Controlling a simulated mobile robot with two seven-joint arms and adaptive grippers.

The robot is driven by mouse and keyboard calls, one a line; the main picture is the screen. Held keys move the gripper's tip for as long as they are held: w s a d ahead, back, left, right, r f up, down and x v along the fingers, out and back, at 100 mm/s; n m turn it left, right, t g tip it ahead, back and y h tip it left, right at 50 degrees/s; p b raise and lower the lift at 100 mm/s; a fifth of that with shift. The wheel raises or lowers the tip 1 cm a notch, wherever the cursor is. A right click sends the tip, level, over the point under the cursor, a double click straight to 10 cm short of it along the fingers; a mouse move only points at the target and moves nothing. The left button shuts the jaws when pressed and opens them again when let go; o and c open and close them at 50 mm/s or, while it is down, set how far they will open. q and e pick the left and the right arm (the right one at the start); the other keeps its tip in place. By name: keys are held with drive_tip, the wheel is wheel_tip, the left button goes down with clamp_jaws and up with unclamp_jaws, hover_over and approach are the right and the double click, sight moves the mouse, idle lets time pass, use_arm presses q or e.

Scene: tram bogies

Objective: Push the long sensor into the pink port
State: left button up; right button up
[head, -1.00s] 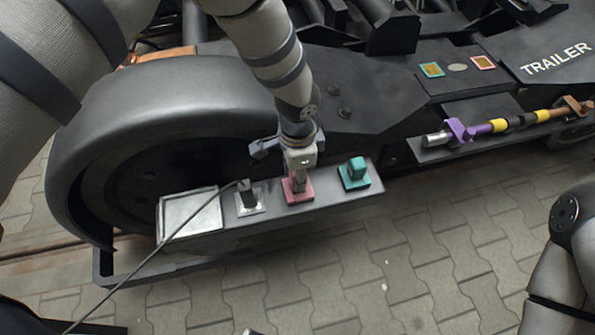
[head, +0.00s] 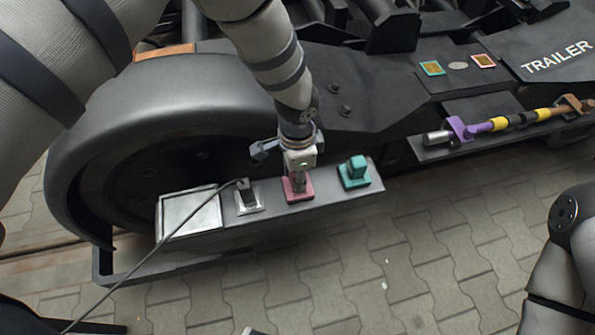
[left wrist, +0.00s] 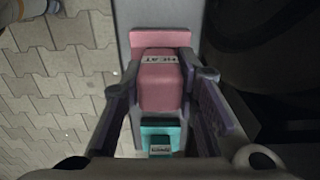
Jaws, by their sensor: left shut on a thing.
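My left gripper (head: 299,180) is over the shelf on the bogie, shut on the pink sensor (left wrist: 162,80). In the left wrist view this pink block bears a label reading HEAT and sits between the two fingers. Its pink base (head: 297,197) rests on the shelf; the fingers largely hide the block in the head view. A pink-framed square port (head: 483,62) is on the dark frame at the upper right, beside a teal-framed square (head: 432,69). My right gripper is not visible; only part of the right arm shows at the right edge.
A teal block on a teal base (head: 355,181) stands just right of the gripper. A black plug with a cable (head: 248,200) and a metal tray (head: 176,230) are to its left. A striped bar with a purple clamp (head: 483,126) lies on the right ledge. Paving is clear in front.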

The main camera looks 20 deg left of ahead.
use_arm(q)
drive_tip(key=o, duration=1.1)
drive_tip(key=shift+o, duration=0.2)
wheel_tip(320, 180, up, 12)
drive_tip(key=s+f+n+g+h+p, duration=0.1)
drive_tip(key=s+f+n+g+p, duration=0.25)
drive_tip(key=s, duration=0.75)
drive_tip(key=s+a+n+p, duration=0.3)
drive_tip(key=s+a+n, duration=0.1)
drive_tip(key=s, duration=0.9)
drive_tip(key=s+a+n+t+y+p, duration=0.1)
drive_tip(key=s+a+n+p, duration=0.2)
drive_tip(key=s, duration=1)
drive_tip(key=a+n, duration=0.1)
drive_tip(key=a, duration=0.1)
drive_tip(key=shift+s+a+f, duration=0.2)
drive_tip(key=shift+a+f, duration=0.1)
drive_tip(key=shift+a, duration=0.05)
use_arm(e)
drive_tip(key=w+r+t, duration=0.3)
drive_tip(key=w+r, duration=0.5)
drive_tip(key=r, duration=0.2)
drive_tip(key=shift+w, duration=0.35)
